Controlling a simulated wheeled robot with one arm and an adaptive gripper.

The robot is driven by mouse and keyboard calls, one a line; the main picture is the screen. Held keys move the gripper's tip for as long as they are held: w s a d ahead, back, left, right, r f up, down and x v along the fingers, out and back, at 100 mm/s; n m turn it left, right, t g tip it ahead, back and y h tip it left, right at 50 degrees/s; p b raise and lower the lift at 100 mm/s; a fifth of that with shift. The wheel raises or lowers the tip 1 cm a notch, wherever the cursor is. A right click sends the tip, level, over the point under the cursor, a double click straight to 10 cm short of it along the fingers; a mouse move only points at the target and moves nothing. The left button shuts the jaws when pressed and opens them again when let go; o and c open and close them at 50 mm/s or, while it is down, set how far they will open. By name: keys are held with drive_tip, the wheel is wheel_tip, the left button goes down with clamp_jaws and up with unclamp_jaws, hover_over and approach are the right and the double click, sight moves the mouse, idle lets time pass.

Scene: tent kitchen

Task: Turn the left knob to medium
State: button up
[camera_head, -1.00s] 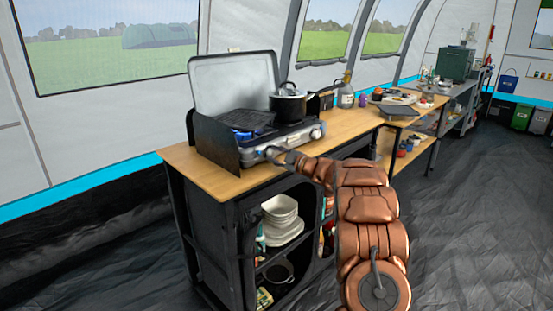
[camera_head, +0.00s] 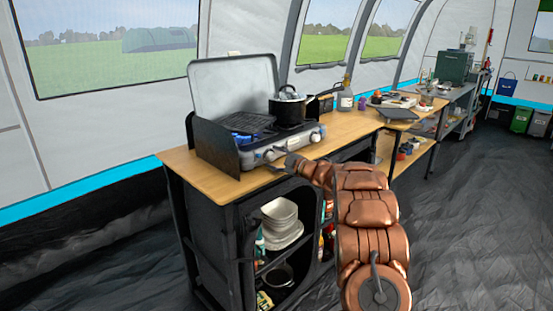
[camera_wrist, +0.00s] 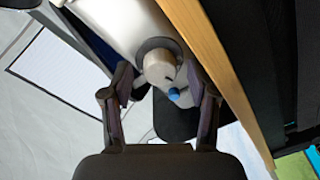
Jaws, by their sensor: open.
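The camping stove (camera_head: 292,143) stands on the wooden counter with its lid up. Its left knob (camera_head: 269,155) is on the front panel, near the left side wall. My gripper (camera_head: 277,167) is just in front of and slightly below that knob. In the wrist view a round grey knob (camera_wrist: 160,65) lies ahead of my open gripper (camera_wrist: 160,78), roughly centred between the fingers. No finger clearly touches it. A small blue part (camera_wrist: 174,93) shows beside the knob. The knob's setting is too small to read.
A dark pot (camera_head: 290,110) sits on the stove's right side. The right knob (camera_head: 315,136) is farther along the panel. The wooden counter edge (camera_wrist: 205,50) runs close beside the gripper. Shelves with white bowls (camera_head: 281,222) are below; the floor at right is clear.

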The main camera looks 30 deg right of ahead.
drive_tip(key=shift+s, duration=0.1)
drive_tip(key=v, duration=1.1)
drive_tip(key=shift+s+d, duration=0.15)
drive_tip(key=shift+s, duration=0.25)
